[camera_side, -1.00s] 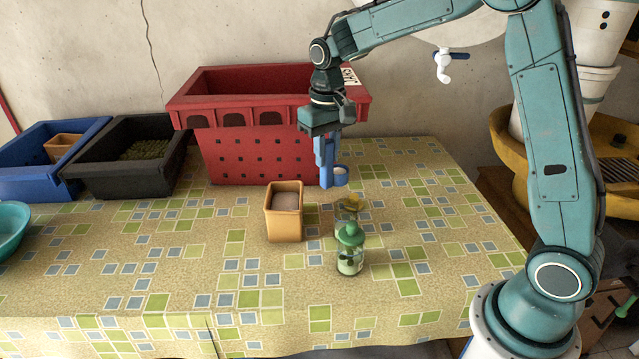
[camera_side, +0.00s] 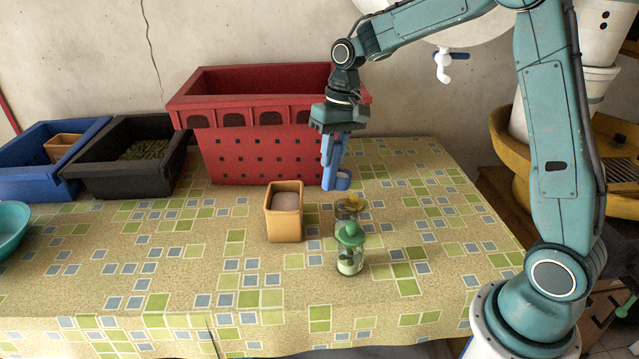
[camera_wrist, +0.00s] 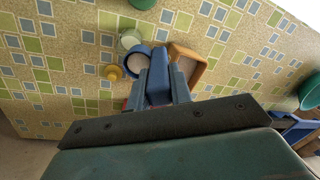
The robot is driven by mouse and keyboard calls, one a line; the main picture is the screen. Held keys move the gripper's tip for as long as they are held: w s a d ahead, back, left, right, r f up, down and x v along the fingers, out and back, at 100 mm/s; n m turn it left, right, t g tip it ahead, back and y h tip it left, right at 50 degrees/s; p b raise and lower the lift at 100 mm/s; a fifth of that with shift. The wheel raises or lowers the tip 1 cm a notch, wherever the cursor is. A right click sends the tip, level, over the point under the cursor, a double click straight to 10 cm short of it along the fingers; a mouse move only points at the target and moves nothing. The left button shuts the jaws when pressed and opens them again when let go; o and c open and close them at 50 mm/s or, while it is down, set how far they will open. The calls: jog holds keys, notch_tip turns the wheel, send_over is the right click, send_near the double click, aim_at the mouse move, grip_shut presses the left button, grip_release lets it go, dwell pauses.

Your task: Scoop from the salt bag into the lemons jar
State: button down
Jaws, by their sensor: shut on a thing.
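My gripper (camera_side: 338,140) is shut on the upright handle of a blue scoop (camera_side: 333,160), which also shows in the wrist view (camera_wrist: 158,82). The scoop's round cup (camera_wrist: 138,60) hangs above the table, behind the jars; a pale patch shows inside, but I cannot tell how much it holds. The salt bag (camera_side: 284,226) is a square tan container with pale grey contents, left of the scoop; it shows in the wrist view (camera_wrist: 190,60). A glass jar (camera_side: 343,215), seemingly the lemons jar, stands partly hidden behind the green-topped jar; its pale round top shows in the wrist view (camera_wrist: 130,40).
A yellow piece (camera_wrist: 113,72), perhaps a lid, lies beside the jar. The green-topped jar (camera_side: 350,250) stands in front. A red crate (camera_side: 255,150) is behind; black (camera_side: 120,180) and blue (camera_side: 35,185) crates and a teal bowl (camera_side: 10,228) are left. Table front is clear.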

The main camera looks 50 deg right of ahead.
jog(key=shift+s+d+f+t+y, duration=0.25)
jog(key=shift+d+y, duration=0.3)
jog(key=shift+y, duration=0.3)
jog(key=shift+s+d+f+t+y, duration=0.15)
jog(key=shift+d+f+y, duration=0.25)
jog(key=shift+y, duration=0.45)
jog(key=y, duration=0.1)
jog(key=d+f+y, duration=0.1)
jog(key=d+t+y, duration=0.1)
jog(key=shift+s+d+f, duration=0.25)
jog(key=shift+f, duration=0.1)
jog(key=shift+s+d+f+t+y, duration=0.25)
jog(key=shift+d+f+y, duration=0.35)
jog(key=shift+y, duration=0.45)
jog(key=shift+s+d+f+t+y, duration=0.1)
jog(key=shift+d+f+t+y, duration=0.35)
jog(key=shift+y, duration=0.6)
jog(key=shift+d, duration=0.15)
